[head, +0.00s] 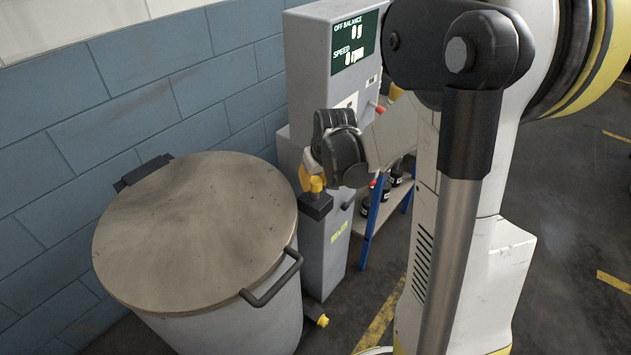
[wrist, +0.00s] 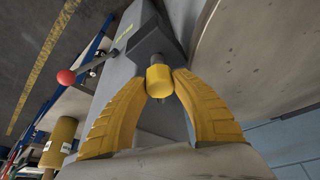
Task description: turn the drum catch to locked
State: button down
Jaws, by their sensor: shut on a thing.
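The drum (head: 195,232) is a large grey cylinder with a brownish lid and a dark handle, at the left of the head view. The catch is a yellow knob (head: 316,184) on a dark block (head: 316,206) at the machine's side, beside the drum. In the wrist view the yellow knob (wrist: 159,80) sits between my fingertips, with the dark block (wrist: 152,42) behind it. My gripper (wrist: 160,85) has yellow fingers shut on the knob from both sides. In the head view my gripper (head: 308,178) is partly hidden by my wrist. I cannot read the catch's position.
A grey cabinet with a green display (head: 354,42) stands behind my wrist. A red-knobbed lever (wrist: 66,77) sticks out from the machine in the wrist view. A blue-framed shelf (head: 372,215) holds dark bottles. A blue block wall (head: 120,120) stands behind the drum.

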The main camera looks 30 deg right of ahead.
jog(key=n+y, duration=0.2)
jog(key=n, duration=0.3)
jog(key=shift+n, duration=0.3)
dwell(0.4)
jog(key=c, duration=1)
grip_release()
jog(key=v, duration=1.2)
jog(key=shift+w+d, duration=0.15)
jog(key=shift+w, duration=0.05)
